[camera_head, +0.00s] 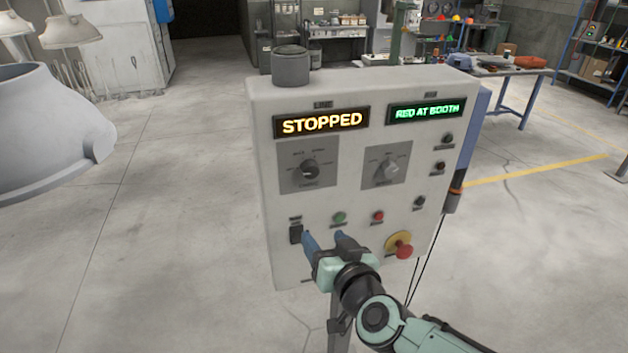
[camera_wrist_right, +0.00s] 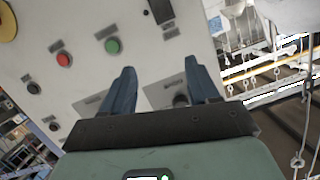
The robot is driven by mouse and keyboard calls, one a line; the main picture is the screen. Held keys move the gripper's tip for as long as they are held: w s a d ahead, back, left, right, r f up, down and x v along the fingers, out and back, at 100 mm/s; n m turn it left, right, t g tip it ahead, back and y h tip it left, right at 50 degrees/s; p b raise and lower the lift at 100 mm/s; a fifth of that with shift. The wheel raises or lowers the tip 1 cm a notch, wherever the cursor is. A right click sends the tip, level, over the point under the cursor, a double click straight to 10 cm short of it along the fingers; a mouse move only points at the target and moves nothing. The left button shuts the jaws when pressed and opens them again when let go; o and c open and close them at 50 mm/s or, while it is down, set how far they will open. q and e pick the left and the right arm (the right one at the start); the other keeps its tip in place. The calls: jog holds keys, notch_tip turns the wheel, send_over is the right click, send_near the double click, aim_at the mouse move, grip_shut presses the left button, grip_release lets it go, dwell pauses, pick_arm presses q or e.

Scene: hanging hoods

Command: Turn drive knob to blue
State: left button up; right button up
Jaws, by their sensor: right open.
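The control panel (camera_head: 350,120) is a white box on a post. It carries two selector knobs on grey plates: a dark left knob (camera_head: 309,170) and a light grey right knob (camera_head: 388,172). Their small labels are too blurred to tell which is the drive knob. My right gripper (camera_head: 326,240) is open and empty, in front of the panel's lower part, below the left knob. In the right wrist view, a dark knob (camera_wrist_right: 180,100) shows between my open fingers (camera_wrist_right: 158,72), partly hidden near one finger. My left gripper is out of view.
The panel has an amber STOPPED display (camera_head: 322,123), a green RED AT BOOTH display (camera_head: 426,111), a green button (camera_head: 340,218), a red button (camera_head: 378,215), a black switch (camera_head: 295,234) and a red emergency stop (camera_head: 403,247). A large grey hood (camera_head: 50,130) hangs at left.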

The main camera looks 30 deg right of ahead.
aim_at(312, 172)
jog(key=s+r+t+h, duration=0.1)
jog(key=s+r+t, duration=0.2)
jog(key=s+r, duration=0.5)
jog(key=w, duration=0.5)
jog(key=w+d+r, duration=0.1)
jog(key=w, duration=0.9)
jog(key=shift+w+d+r, duration=0.1)
jog(key=shift+d+r, duration=0.25)
jog(key=shift+r, duration=0.05)
jog(key=c, duration=1)
jog(key=shift+c, duration=0.2)
